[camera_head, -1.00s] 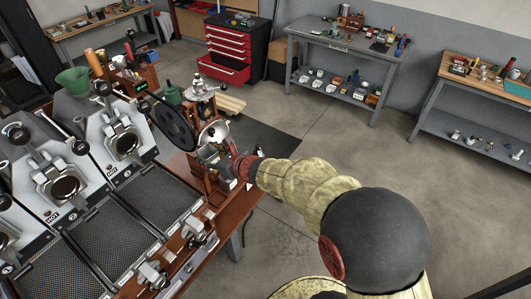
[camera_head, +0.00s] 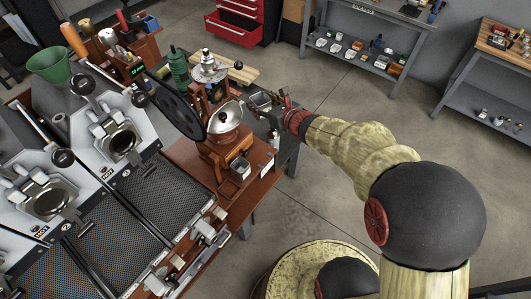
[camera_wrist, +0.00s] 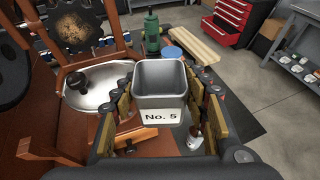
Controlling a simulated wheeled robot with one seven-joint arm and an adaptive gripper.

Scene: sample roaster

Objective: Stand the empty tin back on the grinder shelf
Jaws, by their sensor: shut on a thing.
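My gripper (camera_wrist: 165,100) is shut on a square grey metal tin (camera_wrist: 160,78) labelled "No. 5". The tin is upright between the finger pads, and its visible inside looks empty. In the head view the tin (camera_head: 260,101) is held in the air just right of the grinder (camera_head: 222,138). The grinder has a wooden frame, a black wheel and a silver bowl, which shows left of the tin in the wrist view (camera_wrist: 92,88). I cannot tell which ledge is the shelf.
A white bottle (camera_head: 275,140) stands by the bench's right edge. A green bottle (camera_head: 179,67) and a wooden board (camera_head: 236,74) are behind the grinder. Open floor (camera_head: 330,125) lies to the right.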

